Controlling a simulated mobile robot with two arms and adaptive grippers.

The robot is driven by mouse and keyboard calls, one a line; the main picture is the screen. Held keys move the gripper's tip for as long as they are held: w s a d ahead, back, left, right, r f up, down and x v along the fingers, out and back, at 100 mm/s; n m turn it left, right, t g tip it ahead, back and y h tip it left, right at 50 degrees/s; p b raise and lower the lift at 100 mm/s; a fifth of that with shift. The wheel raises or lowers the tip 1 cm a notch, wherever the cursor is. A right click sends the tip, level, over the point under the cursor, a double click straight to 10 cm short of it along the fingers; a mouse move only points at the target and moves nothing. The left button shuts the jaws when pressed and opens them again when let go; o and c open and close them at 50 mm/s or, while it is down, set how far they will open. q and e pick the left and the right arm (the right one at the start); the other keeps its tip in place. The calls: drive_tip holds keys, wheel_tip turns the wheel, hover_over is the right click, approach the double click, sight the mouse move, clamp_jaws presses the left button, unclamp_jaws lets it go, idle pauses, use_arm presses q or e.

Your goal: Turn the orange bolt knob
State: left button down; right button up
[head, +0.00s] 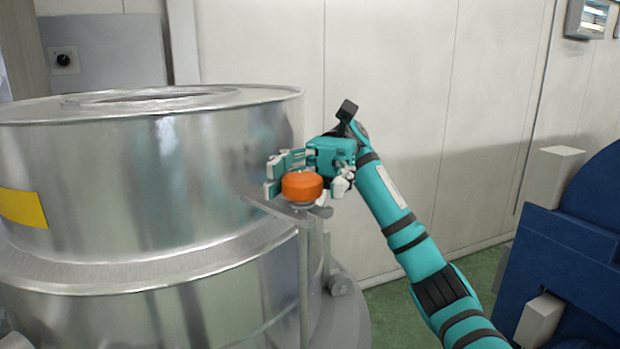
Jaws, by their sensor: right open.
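The orange bolt knob (302,186) is a round orange cap on a metal bracket (282,207) at the right side of a large steel drum (170,180). My right gripper (306,182) is at the knob, with its fingers open around it. One finger is at the knob's left and back, and the other is at its right. I cannot tell whether either finger touches the knob. The knob's far side is partly hidden by the gripper. My left gripper is not in view.
A blue machine (575,250) with pale blocks stands at the right. A grey panel with a black dial (63,60) is on the wall behind the drum. A pale wall (400,60) stands behind my arm. Green floor (395,315) shows between drum and machine.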

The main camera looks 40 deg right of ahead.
sight(301, 174)
drive_tip(key=shift+w+a+f, duration=0.1)
drive_tip(key=shift+w+f, duration=0.1)
drive_tip(key=shift+f, duration=0.05)
drive_tip(key=shift+w, duration=0.4)
wheel_tip(301, 174, up, 9)
drive_tip(key=shift+r, duration=0.2)
drive_tip(key=shift+s+r, duration=0.1)
drive_tip(key=shift+r, duration=0.2)
